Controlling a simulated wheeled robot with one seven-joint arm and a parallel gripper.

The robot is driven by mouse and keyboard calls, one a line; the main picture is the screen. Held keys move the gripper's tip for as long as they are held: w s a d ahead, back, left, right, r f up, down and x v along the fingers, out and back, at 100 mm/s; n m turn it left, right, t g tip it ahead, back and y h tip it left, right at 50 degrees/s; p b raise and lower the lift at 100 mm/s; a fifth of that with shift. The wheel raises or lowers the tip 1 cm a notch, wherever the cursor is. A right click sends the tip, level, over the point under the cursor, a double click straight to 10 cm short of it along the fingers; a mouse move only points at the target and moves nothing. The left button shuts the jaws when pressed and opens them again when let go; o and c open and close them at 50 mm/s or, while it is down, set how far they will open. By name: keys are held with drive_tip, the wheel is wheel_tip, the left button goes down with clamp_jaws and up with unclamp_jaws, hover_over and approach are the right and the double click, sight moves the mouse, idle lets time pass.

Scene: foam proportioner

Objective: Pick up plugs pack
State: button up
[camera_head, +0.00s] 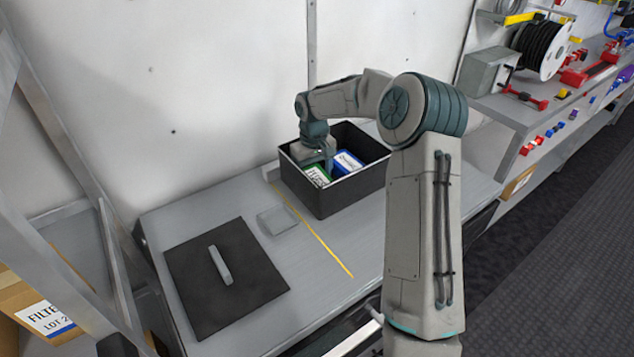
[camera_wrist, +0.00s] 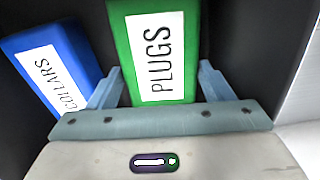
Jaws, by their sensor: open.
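The plugs pack (camera_wrist: 188,50) is a green box with a white label reading PLUGS. It lies inside the black bin, and in the head view its green end (camera_head: 317,175) shows just below my gripper. My gripper (camera_wrist: 160,80) reaches down into the bin with its fingers apart. One finger is on each side of the green pack, and I cannot tell whether they touch it. In the head view my gripper (camera_head: 318,160) is partly hidden by its own wrist.
A blue COLLARS pack (camera_wrist: 52,68) lies left of the green pack in the wrist view, close to one finger. The black bin (camera_head: 345,197) has high walls around both packs. A dark lid with a handle (camera_head: 222,278) lies on the grey bench (camera_head: 310,285).

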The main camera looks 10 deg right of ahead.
drive_tip(key=shift+f, duration=0.55)
drive_tip(key=c, duration=0.7)
drive_tip(key=shift+r, duration=0.15)
